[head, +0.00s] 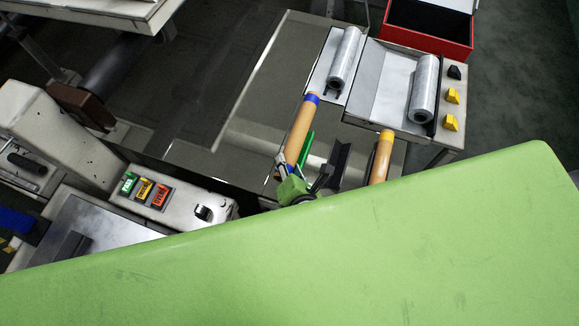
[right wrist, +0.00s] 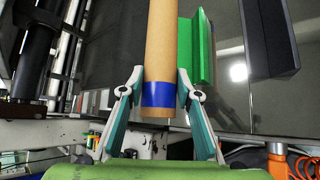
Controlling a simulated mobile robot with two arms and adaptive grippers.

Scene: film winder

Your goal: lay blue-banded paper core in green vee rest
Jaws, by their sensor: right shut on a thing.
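The blue-banded paper core (head: 299,130) is a tan tube with a blue band at its far end in the head view. In the right wrist view the core (right wrist: 160,40) shows a blue band near its close end. My right gripper (head: 288,180) is shut on this end, one finger on each side in the wrist view (right wrist: 160,80). The green vee rest (head: 306,149) lies just right of the core, roughly parallel; it also shows in the wrist view (right wrist: 203,50), partly hidden by the core. The core's height over the rest cannot be told. My left gripper is not in view.
A black vee rest (head: 339,162) is right of the green one. Another tan core (head: 381,158) lies further right. Film rolls (head: 425,88) and yellow blocks (head: 452,96) sit behind, near a red box (head: 427,38). A machine with coloured buttons (head: 144,188) is at left.

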